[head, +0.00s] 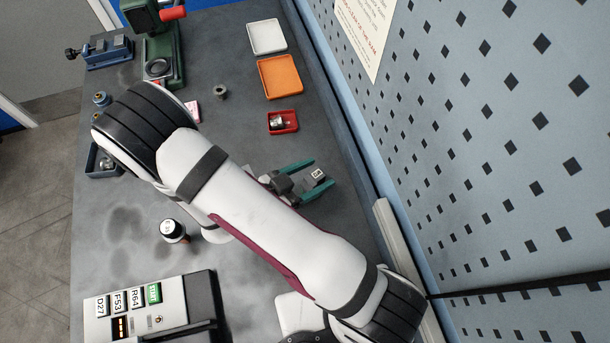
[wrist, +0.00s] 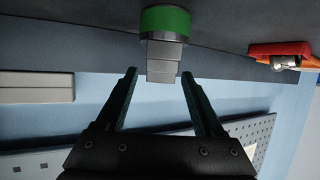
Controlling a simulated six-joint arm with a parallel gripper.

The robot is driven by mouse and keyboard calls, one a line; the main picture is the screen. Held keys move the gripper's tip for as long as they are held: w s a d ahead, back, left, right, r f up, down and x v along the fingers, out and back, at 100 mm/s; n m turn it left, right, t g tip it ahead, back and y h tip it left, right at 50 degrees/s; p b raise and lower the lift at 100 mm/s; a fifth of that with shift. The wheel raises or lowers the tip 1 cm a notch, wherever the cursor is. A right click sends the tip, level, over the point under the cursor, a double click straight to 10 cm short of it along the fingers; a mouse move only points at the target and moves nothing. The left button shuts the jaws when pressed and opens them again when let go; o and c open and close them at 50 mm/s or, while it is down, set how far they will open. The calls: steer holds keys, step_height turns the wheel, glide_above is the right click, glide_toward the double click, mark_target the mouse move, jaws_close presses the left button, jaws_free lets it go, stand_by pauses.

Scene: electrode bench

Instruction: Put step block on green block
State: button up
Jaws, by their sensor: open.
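The grey step block (wrist: 164,62) shows in the wrist view with stepped faces, directly against the grey rim of the round green block (wrist: 166,20). It appears to stand on it. In the head view the step block (head: 318,173) shows a pale label and lies between my fingers, and the green block cannot be made out there. My gripper (wrist: 160,73) has two dark teal fingers spread wide, one on each side of the step block, with visible gaps. In the head view my gripper (head: 322,172) is also open around the block.
A red tray (head: 291,128) with a metal part, an orange tray (head: 297,77) and a white tray (head: 282,45) line the bench's back. A pegboard wall (head: 480,120) borders the bench.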

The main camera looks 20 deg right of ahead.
steer(key=v, duration=1.2)
steer(key=w+a+r+n+t+y, duration=0.1)
steer(key=w+a+r+y, duration=0.3)
steer(key=w+y, duration=0.3)
steer(key=w+a+r+n+t+y, duration=0.1)
steer(key=w+a+r+t+y, duration=0.15)
steer(key=w+a+y, duration=0.35)
steer(key=s+d+r+n+g+y, duration=0.4)
steer(key=s+r+n+y, duration=0.1)
steer(key=s+r, duration=0.25)
steer(key=s+d+g+h, duration=0.2)
steer(key=s+d, duration=0.4)
steer(key=s, duration=0.2)
steer(key=s+d+f+n+g+h, duration=0.1)
steer(key=s+d+g, duration=0.1)
steer(key=s+d, duration=0.3)
steer(key=s, duration=0.3)
steer(key=shift+s+d+g+h, duration=0.35)
steer(key=shift+h, duration=0.05)
